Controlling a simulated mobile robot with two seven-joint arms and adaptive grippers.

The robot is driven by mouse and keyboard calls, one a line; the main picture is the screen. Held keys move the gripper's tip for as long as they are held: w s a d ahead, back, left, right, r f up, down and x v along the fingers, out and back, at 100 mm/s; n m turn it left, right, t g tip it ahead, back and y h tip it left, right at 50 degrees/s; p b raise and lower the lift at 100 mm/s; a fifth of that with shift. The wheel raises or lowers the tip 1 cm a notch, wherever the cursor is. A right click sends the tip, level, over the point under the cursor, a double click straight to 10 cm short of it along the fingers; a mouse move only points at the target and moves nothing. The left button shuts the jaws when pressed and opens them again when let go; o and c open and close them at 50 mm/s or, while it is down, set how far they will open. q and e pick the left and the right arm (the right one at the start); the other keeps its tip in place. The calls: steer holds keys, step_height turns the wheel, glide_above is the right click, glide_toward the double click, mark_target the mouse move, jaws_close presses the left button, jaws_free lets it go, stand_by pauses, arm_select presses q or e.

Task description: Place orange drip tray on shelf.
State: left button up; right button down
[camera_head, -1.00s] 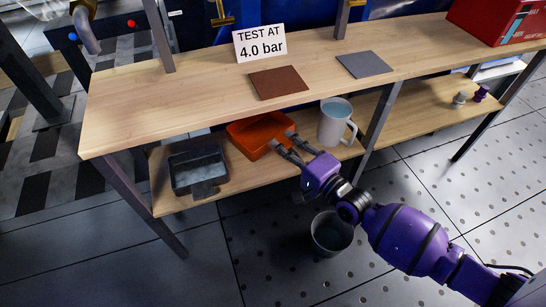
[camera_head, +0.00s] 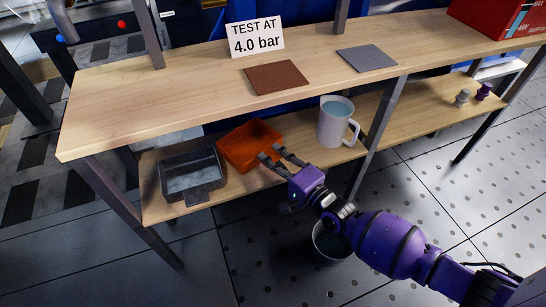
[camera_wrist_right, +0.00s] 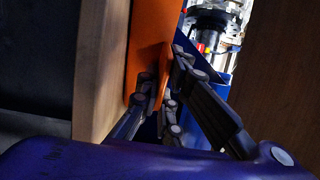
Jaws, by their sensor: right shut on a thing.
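The orange drip tray (camera_head: 232,153) is at the lower shelf (camera_head: 255,178), between a dark tray and a white mug. My right gripper (camera_head: 272,156) is at its front right edge, with the fingers shut on it. In the right wrist view the orange wall (camera_wrist_right: 150,35) comes down between the fingertips (camera_wrist_right: 158,88). The tray looks about level and very close to the shelf board. I cannot tell whether its whole base rests on the wood. My left gripper is not in view.
The dark tray (camera_head: 176,192) stands close on the left, the white mug (camera_head: 332,128) on the right. A shelf leg (camera_head: 378,125) stands right of the mug. A bucket (camera_head: 328,243) is on the floor under my arm.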

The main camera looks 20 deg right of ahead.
steer(key=c, duration=2.4)
jaws_free()
steer(key=shift+f, duration=0.2)
steer(key=o, duration=0.5)
steer(key=shift+r, duration=0.1)
steer(key=shift+r, duration=0.15)
steer(key=p+v, duration=0.2)
steer(key=v, duration=1)
steer(key=shift+p, duration=0.3)
